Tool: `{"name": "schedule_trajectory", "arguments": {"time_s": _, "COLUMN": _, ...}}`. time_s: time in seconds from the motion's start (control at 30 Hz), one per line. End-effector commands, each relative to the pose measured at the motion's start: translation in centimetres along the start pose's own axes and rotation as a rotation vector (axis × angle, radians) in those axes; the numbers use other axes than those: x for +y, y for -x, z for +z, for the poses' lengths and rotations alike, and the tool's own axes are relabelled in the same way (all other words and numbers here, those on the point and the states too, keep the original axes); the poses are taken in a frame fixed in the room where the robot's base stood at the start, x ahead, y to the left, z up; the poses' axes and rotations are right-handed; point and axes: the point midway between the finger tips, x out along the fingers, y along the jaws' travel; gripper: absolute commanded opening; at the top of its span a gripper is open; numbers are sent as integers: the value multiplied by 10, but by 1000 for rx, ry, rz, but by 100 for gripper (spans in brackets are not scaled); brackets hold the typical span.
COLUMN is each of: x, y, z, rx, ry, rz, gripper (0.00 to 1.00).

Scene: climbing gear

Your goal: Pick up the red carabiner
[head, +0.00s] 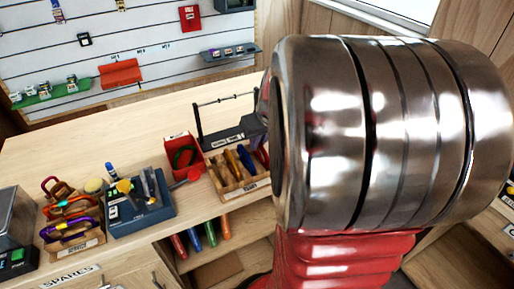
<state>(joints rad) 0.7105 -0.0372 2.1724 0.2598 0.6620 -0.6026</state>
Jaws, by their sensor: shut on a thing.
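A wooden box of carabiners (88,245) stands at the left of the bench. A dark red loop, which looks like a red carabiner (48,183), shows at its back. Orange carabiners (72,206) and a purple carabiner (68,232) lie in front of it. My large metal arm link and red sleeve fill the right half of the head view. My gripper does not show clearly; the arm hides that area, so I cannot see what is in its jaws.
A blue tool holder (150,208), a red bin (182,148) with a green loop, and a wooden tray (243,189) of coloured items stand along the bench. A dark rack (222,135) stands behind. A slatted wall (150,30) carries small shelves. The bench's back left is clear.

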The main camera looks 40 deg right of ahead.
Motion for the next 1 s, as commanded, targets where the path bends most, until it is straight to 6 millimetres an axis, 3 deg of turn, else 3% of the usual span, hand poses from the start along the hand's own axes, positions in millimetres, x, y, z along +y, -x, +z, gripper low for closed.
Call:
{"name": "schedule_trajectory", "arguments": {"time_s": 0.43, "x": 0, "y": 67, "z": -28, "rx": 3, "ry": 1, "rz": 1, "gripper": 0}}
{"name": "schedule_trajectory", "arguments": {"time_s": 1.0, "x": 0, "y": 75, "z": -31, "rx": 0, "ry": 0, "rz": 0, "gripper": 0}}
